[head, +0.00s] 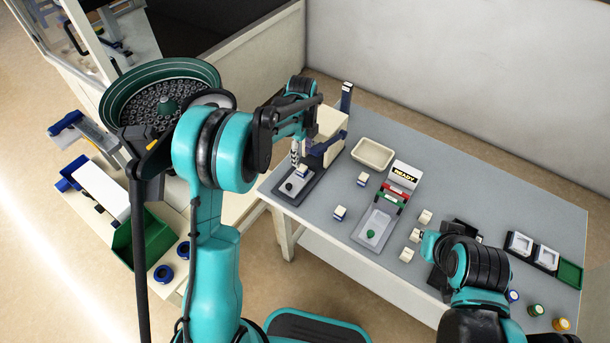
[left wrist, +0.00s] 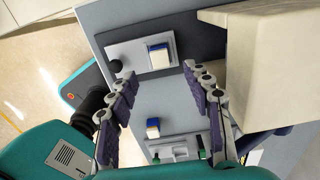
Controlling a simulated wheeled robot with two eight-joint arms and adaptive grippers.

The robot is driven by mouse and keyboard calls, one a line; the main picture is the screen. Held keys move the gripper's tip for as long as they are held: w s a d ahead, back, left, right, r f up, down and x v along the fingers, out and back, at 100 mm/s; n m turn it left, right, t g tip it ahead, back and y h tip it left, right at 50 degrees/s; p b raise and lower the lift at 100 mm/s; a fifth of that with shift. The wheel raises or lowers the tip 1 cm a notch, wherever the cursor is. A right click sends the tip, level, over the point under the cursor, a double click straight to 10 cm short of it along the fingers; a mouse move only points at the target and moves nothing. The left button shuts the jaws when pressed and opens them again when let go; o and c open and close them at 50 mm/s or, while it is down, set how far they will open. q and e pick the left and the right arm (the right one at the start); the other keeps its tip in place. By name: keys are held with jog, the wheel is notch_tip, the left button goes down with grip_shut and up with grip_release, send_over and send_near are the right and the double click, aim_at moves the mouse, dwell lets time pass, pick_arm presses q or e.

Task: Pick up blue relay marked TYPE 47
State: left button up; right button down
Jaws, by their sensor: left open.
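In the left wrist view, a white relay with a blue side (left wrist: 159,56) sits on a light plate just beyond my open left gripper (left wrist: 160,78). A second blue-and-white relay (left wrist: 152,128) shows lower down. In the head view, my left gripper (head: 296,153) points down over the press fixture, with a relay (head: 303,170) close by its fingers. Two more blue-and-white relays (head: 362,179) (head: 340,212) stand on the table. No TYPE 47 marking is readable. My right arm (head: 475,265) is at the lower right; its fingers cannot be made out.
The cream-and-blue press (head: 329,124) stands close beside my left gripper. A cream tray (head: 373,153), a READY sign (head: 405,174) and several cream relays (head: 425,216) are on the table (head: 480,185). A green bowl feeder (head: 120,85) stands at left.

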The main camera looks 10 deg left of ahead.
aim_at(303, 167)
pick_arm(q)
notch_tip(303, 167, down, 7)
jog(key=b, duration=0.2)
jog(key=shift+f+b, duration=0.1)
jog(key=shift+b, duration=0.2)
grip_shut()
